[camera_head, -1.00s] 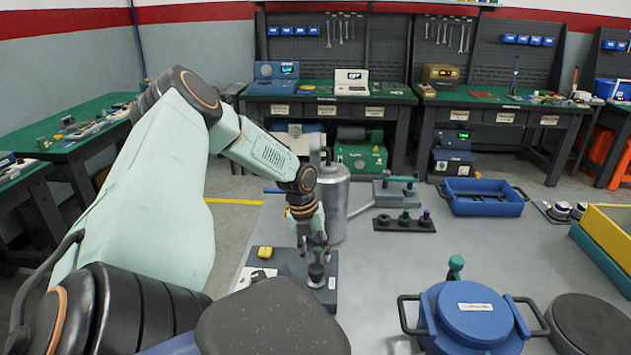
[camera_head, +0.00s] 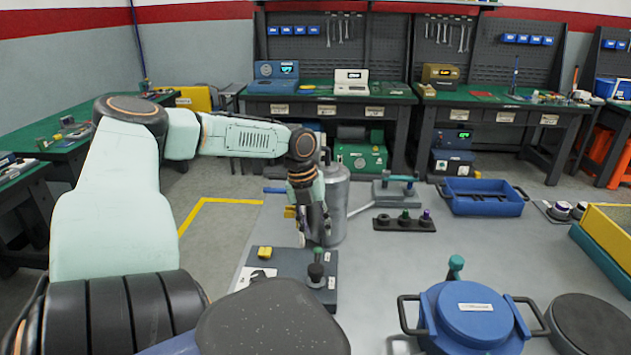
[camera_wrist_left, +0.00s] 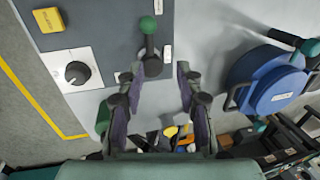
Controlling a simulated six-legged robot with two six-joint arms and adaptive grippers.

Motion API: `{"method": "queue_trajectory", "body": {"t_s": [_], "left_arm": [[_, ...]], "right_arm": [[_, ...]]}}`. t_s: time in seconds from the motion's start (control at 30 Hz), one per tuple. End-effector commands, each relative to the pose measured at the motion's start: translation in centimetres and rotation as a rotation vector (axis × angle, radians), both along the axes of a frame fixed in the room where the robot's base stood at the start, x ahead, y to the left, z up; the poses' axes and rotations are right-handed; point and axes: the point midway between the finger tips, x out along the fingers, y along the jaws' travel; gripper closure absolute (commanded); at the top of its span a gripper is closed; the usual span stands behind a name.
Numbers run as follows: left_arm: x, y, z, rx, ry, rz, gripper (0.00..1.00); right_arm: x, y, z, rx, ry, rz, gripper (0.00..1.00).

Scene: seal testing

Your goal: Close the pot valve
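The pot shows at the right in the wrist view (camera_wrist_left: 270,82). A grey panel (camera_head: 290,262) carries a green-knobbed lever (camera_head: 318,255) on a black base. In the wrist view this lever (camera_wrist_left: 148,26) lies just beyond my left fingertips. My left gripper (camera_head: 314,238) is above the panel. It also shows in the wrist view (camera_wrist_left: 160,73), fingers apart, nothing between them. My right gripper is out of view.
A yellow block (camera_head: 265,252) and a black dial (camera_wrist_left: 77,73) on a white plate share the panel. A metal cylinder (camera_head: 338,195) stands close behind my left gripper. A round black disc (camera_head: 595,325) lies right of the pot.

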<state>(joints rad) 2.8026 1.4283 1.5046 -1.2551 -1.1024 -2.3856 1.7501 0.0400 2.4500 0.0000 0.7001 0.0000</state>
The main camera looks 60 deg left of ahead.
Motion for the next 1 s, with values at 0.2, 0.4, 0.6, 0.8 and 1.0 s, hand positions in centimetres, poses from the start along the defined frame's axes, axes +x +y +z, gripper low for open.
{"method": "queue_trajectory", "body": {"t_s": [0.2,0.4,0.6,0.8,1.0], "left_arm": [[0.1,0.0,1.4,-0.002,-0.004,0.0,0.64],[0.1,0.0,1.8,0.002,-0.001,0.0,0.64],[0.0,0.0,1.8,0.001,0.0,0.0,0.64],[0.0,0.0,1.8,0.001,0.0,0.0,0.64],[0.0,0.0,1.8,0.001,0.0,0.0,0.64]], "right_arm": [[0.0,0.0,0.0,0.0,0.0,0.0,0.6],[0.0,0.0,0.0,0.0,0.0,0.0,0.6],[0.0,0.0,0.0,0.0,0.0,0.0,0.6],[0.0,0.0,0.0,0.0,0.0,0.0,0.6],[0.0,0.0,0.0,0.0,0.0,0.0,0.6]]}}
